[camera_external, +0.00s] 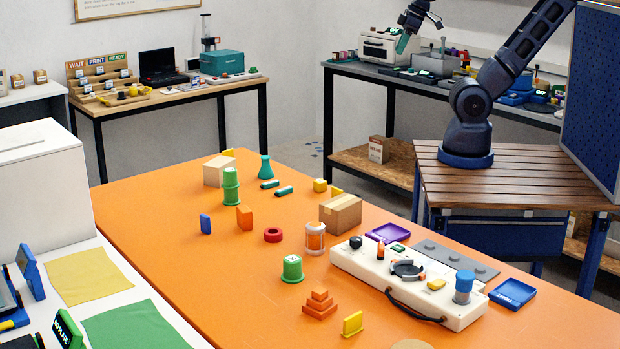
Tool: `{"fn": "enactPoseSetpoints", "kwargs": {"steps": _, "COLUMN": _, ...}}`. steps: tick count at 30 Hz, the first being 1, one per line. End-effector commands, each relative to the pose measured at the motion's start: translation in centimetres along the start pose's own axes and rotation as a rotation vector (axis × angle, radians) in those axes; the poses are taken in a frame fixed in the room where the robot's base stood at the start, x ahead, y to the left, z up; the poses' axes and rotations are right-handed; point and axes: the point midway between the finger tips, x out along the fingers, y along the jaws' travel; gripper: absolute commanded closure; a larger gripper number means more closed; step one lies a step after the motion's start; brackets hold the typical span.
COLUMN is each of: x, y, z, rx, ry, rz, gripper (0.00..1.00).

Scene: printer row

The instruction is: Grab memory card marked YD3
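I cannot make out a memory card marked YD3; no YD3 marking is readable at this size. A wooden rack (100,82) with signs WAIT, PRINT and READY stands on the back left table and holds several small pieces with unreadable labels. A small blue block-like piece (205,224) stands on the orange table. My gripper (404,40) is at the top edge, in front of the cream machine on the back right bench, far from the rack and above the orange table's level. A teal part shows at its tip; I cannot tell whether it is open or shut.
The orange table (150,215) holds scattered blocks, a cardboard box (340,213), a white control panel (405,283), a purple tray (388,233) and a blue tray (512,292). A blue pegboard panel (595,100) stands right of my arm. The orange table's left side is clear.

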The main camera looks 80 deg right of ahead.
Motion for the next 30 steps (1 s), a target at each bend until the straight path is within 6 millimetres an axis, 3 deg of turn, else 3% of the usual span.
{"fn": "enactPoseSetpoints", "kwargs": {"steps": 5, "x": -0.1, "y": -0.6, "z": -3.1, "rx": 0.025, "ry": -0.017, "rz": -0.005, "gripper": 0.62}}
{"fn": "enactPoseSetpoints", "kwargs": {"steps": 16, "x": 0.9, "y": -3.4, "z": -13.1, "rx": 0.125, "ry": -0.063, "rz": 0.0, "gripper": 0.62}}
{"fn": "enactPoseSetpoints", "kwargs": {"steps": 30, "x": 6.0, "y": -10.1, "z": -25.0, "rx": 0.249, "ry": -0.107, "rz": 0.035, "gripper": 0.62}}
